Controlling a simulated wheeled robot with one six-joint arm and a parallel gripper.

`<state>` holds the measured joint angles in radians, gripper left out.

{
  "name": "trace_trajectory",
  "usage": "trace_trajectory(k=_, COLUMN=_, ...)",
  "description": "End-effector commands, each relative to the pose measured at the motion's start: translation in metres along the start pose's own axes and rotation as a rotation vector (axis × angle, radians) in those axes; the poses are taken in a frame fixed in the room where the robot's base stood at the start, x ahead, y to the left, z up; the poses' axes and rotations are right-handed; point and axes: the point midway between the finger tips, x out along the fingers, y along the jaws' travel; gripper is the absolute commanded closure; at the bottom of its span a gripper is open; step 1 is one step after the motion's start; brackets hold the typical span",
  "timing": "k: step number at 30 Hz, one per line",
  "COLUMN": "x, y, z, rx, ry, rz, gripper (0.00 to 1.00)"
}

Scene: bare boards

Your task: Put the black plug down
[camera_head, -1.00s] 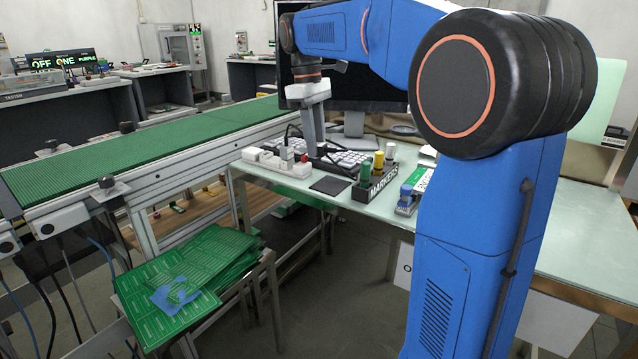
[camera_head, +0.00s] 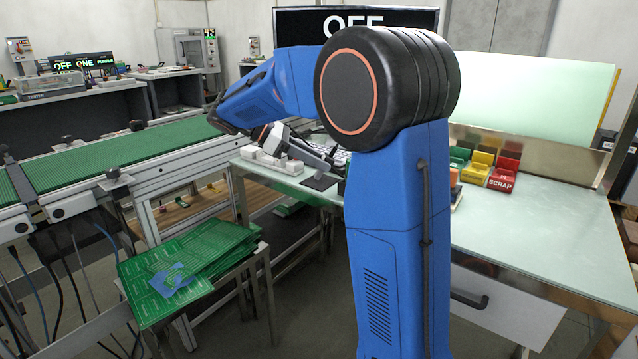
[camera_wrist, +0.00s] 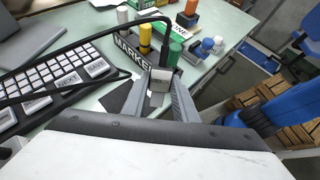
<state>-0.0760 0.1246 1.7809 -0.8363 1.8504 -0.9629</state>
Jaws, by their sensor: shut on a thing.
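My gripper (camera_wrist: 165,82) is shut on the black plug (camera_wrist: 160,76) in the wrist view. The plug shows as a small grey and dark block between the fingers, with a black cable looping away to the left. A dark flat pad (camera_wrist: 117,98) lies on the bench beyond and left of the fingers; it also shows in the head view (camera_head: 320,182). I cannot tell the exact gap between plug and bench. In the head view my gripper (camera_head: 318,160) is over the bench's left end, and the plug cannot be made out.
A black marker holder (camera_wrist: 128,47) stands just beyond the fingers, with green and yellow markers. A keyboard (camera_wrist: 58,78) lies to the left. A white socket strip (camera_head: 270,162) lies along the bench edge. Coloured bins, including a red scrap bin (camera_head: 502,180), stand at right; bench front there is clear.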

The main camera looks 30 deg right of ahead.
Motion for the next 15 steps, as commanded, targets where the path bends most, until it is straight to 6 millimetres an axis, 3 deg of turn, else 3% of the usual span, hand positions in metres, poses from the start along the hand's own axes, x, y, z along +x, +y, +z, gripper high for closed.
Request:
trace_trajectory(k=6, x=0.004, y=0.017, z=0.024, rx=-0.080, ry=-0.244, rz=0.177, gripper=0.96)
trace_trajectory(k=15, x=-0.027, y=0.038, z=0.043, rx=-0.122, ry=-0.482, rz=0.393, gripper=0.96)
